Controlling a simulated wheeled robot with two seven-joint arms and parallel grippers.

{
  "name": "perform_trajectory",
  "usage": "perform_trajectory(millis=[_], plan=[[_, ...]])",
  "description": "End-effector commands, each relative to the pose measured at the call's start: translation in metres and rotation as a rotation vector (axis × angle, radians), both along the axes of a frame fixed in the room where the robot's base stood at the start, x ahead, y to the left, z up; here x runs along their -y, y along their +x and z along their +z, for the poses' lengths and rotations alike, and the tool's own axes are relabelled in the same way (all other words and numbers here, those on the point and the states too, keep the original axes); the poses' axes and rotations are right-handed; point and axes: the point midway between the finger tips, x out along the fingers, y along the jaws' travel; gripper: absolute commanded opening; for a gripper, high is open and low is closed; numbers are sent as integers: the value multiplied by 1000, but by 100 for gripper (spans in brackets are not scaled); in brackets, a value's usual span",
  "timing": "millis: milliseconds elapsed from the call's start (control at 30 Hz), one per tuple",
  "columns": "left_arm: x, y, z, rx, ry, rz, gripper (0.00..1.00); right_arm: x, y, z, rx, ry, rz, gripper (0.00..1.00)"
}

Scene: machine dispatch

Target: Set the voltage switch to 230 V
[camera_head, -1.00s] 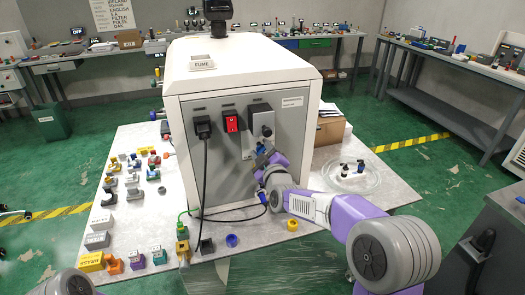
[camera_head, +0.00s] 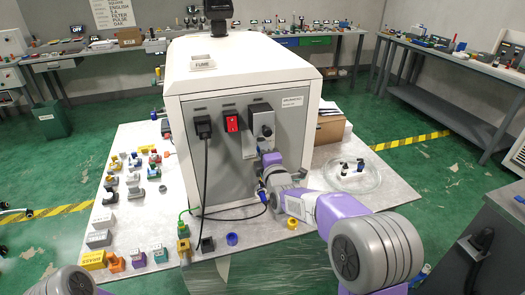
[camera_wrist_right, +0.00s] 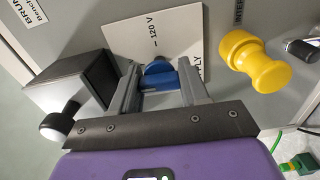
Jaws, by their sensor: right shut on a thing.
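The voltage switch is a blue knob (camera_wrist_right: 158,76) on a white plate (camera_wrist_right: 165,40) marked "120 V" on the machine's front panel; other markings are partly hidden. In the right wrist view my right gripper (camera_wrist_right: 157,84) is shut on the knob, one finger on each side. In the head view the plate (camera_head: 249,147) shows above my right gripper (camera_head: 264,153), which hides the knob. The white machine (camera_head: 245,60) stands on the table. Of my left arm only a part shows at the bottom left; its gripper is out of view.
A black box with a lever (camera_head: 260,121) is just above the gripper, with a red switch (camera_head: 232,122) and a black plug (camera_head: 203,125) to its left. A yellow knob (camera_wrist_right: 252,62) is close beside the gripper. Cables and small parts lie on the table (camera_head: 130,235).

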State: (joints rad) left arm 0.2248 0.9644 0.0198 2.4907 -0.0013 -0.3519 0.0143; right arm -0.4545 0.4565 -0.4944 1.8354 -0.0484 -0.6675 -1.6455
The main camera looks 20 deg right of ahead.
Motion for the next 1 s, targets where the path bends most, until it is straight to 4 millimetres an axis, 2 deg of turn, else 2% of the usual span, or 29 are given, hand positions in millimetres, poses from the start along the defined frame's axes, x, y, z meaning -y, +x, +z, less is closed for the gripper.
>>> perform_trajectory(millis=[600, 633, 700, 800, 1000], plan=[[0, 0, 1, 0, 0, 0, 43, 0, 0, 1, 5, -45, 1, 14], [0, 0, 1, 0, 0, 0, 43, 0, 0, 1, 5, -45, 1, 46], [0, 0, 1, 0, 0, 0, 43, 0, 0, 1, 5, -45, 1, 57], [0, 0, 1, 0, 0, 0, 43, 0, 0, 1, 4, -44, 1, 70], [0, 0, 1, 0, 0, 0, 43, 0, 0, 0, 2, -42, 0, 70]])
